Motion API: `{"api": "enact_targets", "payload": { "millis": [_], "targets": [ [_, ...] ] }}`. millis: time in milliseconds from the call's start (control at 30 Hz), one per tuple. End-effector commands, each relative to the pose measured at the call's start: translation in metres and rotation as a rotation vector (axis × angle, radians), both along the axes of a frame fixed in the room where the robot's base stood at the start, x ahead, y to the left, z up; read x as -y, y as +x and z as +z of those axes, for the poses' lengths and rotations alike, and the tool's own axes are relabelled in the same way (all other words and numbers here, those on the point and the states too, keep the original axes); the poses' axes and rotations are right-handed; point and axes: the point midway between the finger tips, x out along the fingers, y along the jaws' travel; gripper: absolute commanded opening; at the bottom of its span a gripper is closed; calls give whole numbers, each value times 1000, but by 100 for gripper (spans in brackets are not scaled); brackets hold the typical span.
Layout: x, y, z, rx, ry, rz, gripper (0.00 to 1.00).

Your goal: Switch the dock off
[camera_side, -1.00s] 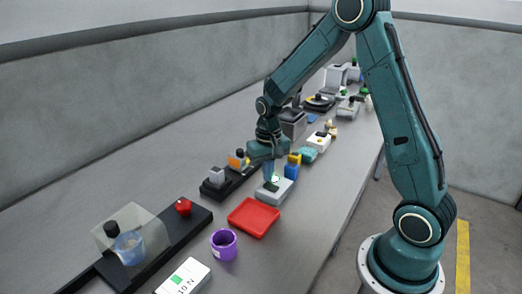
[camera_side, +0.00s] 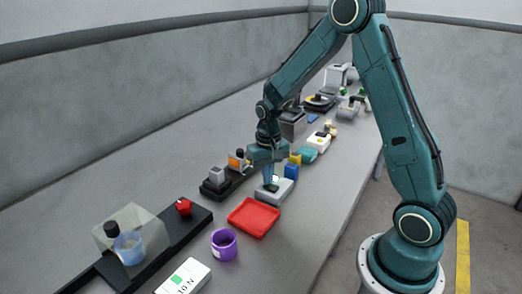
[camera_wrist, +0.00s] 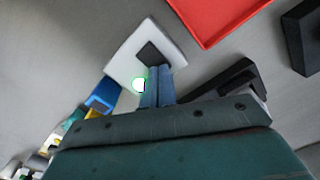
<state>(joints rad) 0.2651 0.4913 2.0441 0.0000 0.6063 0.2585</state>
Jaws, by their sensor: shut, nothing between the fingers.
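A pale grey box (camera_side: 283,193), which I take to be the dock, sits on the bench below my gripper. The wrist view shows the same box (camera_wrist: 124,57) with a dark square patch (camera_wrist: 152,51) on top and a lit green-white spot (camera_wrist: 138,85) near its edge. My gripper (camera_side: 270,186) points down at the box with its blue fingers shut and empty. In the wrist view the fingertips (camera_wrist: 155,67) overlap the box beside the dark patch and the lit spot. Whether they touch it, I cannot tell.
A red tray (camera_side: 254,217) lies in front of the box, and a purple cup (camera_side: 224,244) stands nearer the camera. A blue block (camera_side: 291,171) is close behind the box. A black rail with a clear cover (camera_side: 135,228) runs along the left. The bench's right front is clear.

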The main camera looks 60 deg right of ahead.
Motion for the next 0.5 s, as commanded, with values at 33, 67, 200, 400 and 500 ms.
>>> {"api": "enact_targets", "payload": {
  "millis": [33, 67, 200, 400, 500],
  "targets": [
    [0, 0, -1, -1, 0, 0, 0],
    [0, 0, -1, -1, 0, 0, 0],
    [0, 0, -3, 0, 0, 0, 0],
    [0, 0, -5, 0, 0, 0, 0],
    [0, 0, -6, -1, 0, 0, 0]
  ]
}}
